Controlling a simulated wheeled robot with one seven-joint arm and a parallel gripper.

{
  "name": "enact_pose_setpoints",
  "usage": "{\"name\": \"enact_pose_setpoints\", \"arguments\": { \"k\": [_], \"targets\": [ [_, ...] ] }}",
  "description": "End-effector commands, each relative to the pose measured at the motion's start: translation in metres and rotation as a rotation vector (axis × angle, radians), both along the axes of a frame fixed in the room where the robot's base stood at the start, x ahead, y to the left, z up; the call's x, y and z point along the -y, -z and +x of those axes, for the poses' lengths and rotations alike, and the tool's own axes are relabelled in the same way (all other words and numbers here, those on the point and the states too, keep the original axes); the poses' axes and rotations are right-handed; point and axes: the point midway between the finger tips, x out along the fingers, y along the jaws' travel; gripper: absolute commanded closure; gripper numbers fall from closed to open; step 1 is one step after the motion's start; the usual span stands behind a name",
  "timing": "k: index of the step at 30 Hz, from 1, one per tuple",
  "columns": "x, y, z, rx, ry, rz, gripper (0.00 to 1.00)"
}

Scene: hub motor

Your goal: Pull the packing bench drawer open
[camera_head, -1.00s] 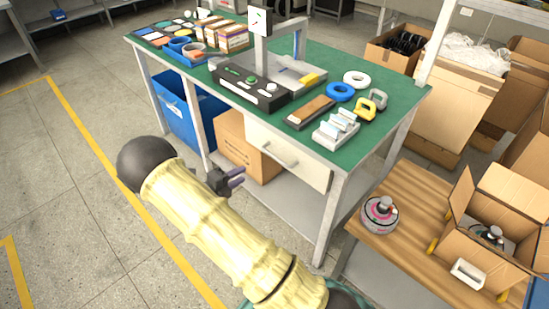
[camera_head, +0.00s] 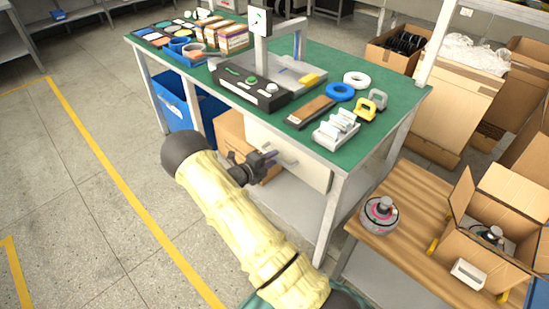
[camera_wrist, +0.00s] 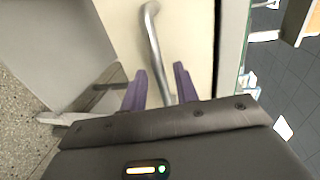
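The packing bench (camera_head: 345,120) has a green top and a cream drawer front (camera_head: 312,172) beneath its near right part. The drawer looks closed. Its grey bar handle is partly hidden by my gripper (camera_head: 268,157) in the head view. In the wrist view, the handle (camera_wrist: 153,45) runs down the cream drawer front (camera_wrist: 185,35), and its lower end shows between the two purple fingers of my gripper (camera_wrist: 160,82). The fingers stand apart, one on each side of the bar. I cannot tell whether they touch it.
A cardboard box (camera_head: 232,135) and a blue bin (camera_head: 178,103) stand under the bench. A wooden table (camera_head: 410,205) at the right holds a round motor (camera_head: 379,216) and an open carton (camera_head: 460,240). The floor to the left is clear.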

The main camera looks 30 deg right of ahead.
Motion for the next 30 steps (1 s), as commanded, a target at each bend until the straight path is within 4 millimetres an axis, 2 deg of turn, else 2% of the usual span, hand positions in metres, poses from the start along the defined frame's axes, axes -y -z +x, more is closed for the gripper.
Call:
{"name": "enact_pose_setpoints", "arguments": {
  "k": [5,14,19,30],
  "targets": [
    [0.017,0.004,0.006,0.0,0.001,0.0,0.7],
    [0.019,0.004,0.007,0.0,0.0,0.0,0.7],
    [0.019,0.004,0.007,0.0,0.0,0.0,1.0],
    [0.019,0.005,0.005,0.0,0.005,0.001,1.0]
  ]
}}
